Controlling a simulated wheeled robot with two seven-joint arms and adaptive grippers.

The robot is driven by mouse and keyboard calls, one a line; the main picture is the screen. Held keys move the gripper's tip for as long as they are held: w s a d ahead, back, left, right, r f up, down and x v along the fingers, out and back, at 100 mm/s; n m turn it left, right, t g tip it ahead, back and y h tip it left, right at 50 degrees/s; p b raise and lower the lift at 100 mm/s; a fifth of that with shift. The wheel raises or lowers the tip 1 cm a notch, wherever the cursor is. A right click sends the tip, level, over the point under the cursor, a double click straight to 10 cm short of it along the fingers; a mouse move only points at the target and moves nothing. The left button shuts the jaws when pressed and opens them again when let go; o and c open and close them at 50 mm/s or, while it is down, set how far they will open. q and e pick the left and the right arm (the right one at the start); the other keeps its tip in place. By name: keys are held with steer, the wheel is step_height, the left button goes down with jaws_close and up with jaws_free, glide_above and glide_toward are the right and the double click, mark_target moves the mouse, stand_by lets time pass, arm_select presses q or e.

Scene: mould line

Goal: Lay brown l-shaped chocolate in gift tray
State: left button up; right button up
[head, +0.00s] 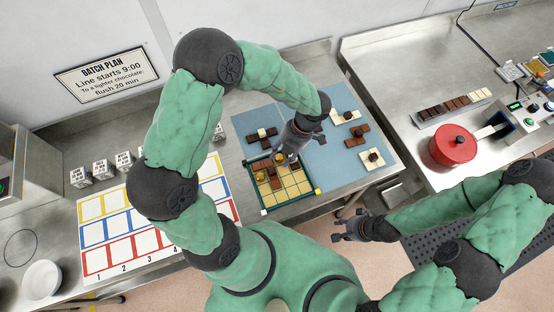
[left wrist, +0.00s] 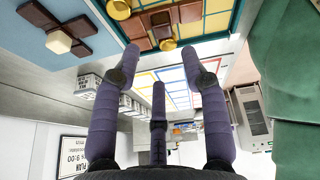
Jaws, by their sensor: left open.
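The gift tray (head: 291,203), with pale yellow squares and a dark rim, lies at the front of the blue mat. Brown chocolate (head: 262,169) with gold knobs lies in its far left part; the wrist view also shows this brown chocolate (left wrist: 190,12). Its full outline is partly hidden, so I cannot tell whether it is the L-shape. My left gripper (head: 284,156) is over the tray's far edge, fingers spread; in the wrist view its fingers (left wrist: 160,80) hold nothing. My right gripper (head: 342,230) hangs empty before the table edge, fingers apart.
A brown chocolate with a white cube (head: 262,134) lies left on the mat; several brown and white chocolates lie right, including a brown one (head: 357,134). A numbered chart (head: 120,232) lies left. A red pot (head: 454,147) stands on the right bench.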

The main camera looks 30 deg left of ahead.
arm_select(q)
steer(key=v, duration=0.3)
steer(key=shift+w+r, duration=0.1)
steer(key=shift+r, duration=0.15)
